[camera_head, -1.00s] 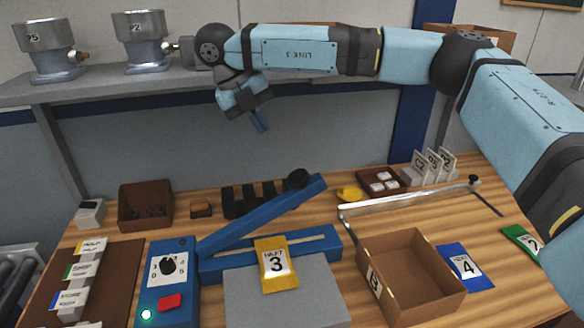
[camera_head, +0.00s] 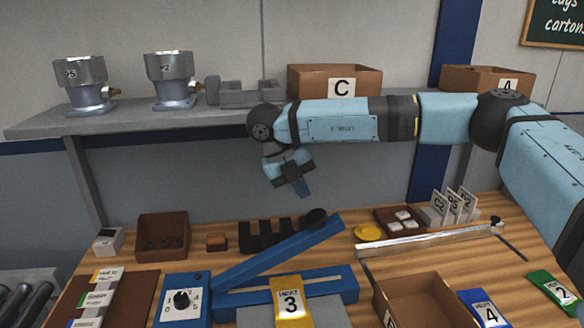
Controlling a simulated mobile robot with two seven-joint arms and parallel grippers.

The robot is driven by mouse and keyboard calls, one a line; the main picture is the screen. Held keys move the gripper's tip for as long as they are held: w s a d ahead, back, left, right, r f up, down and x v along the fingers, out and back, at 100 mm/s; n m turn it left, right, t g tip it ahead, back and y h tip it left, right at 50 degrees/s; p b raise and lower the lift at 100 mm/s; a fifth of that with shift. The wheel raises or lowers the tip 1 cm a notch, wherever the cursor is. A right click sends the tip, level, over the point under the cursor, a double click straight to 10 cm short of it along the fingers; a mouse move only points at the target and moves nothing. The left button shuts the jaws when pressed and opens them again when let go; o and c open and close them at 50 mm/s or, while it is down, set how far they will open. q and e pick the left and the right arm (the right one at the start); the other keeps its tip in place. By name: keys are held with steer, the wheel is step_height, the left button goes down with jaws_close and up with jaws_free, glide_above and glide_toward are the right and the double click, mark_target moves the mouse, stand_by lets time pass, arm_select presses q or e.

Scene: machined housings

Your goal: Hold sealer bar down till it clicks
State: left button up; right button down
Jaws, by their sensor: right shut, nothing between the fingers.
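The blue sealer stands on the wooden table, its blue sealer bar (camera_head: 270,256) raised at an angle with a black knob (camera_head: 314,217) at its upper right end. A yellow pouch marked 3 (camera_head: 290,300) lies across the sealer's blue base (camera_head: 335,283) under the raised bar. The sealer's control box (camera_head: 184,302) with a black dial is at the left. My right gripper (camera_head: 304,192) is shut and empty, pointing down in the air above the knob and apart from it. My left gripper is not in view.
A cardboard box (camera_head: 386,316) and a blue packet marked 4 (camera_head: 487,313) lie right of the sealer. A black slotted rack (camera_head: 262,238) stands behind the bar. A shelf (camera_head: 130,122) with metal housings runs above. A long metal bar (camera_head: 430,240) lies at right.

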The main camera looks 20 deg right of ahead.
mark_target(316, 214)
steer(key=x, duration=0.5)
steer(key=shift+p, duration=0.4)
steer(key=shift+d+f, duration=0.1)
steer(key=shift+f, duration=0.2)
steer(key=shift+f, duration=0.1)
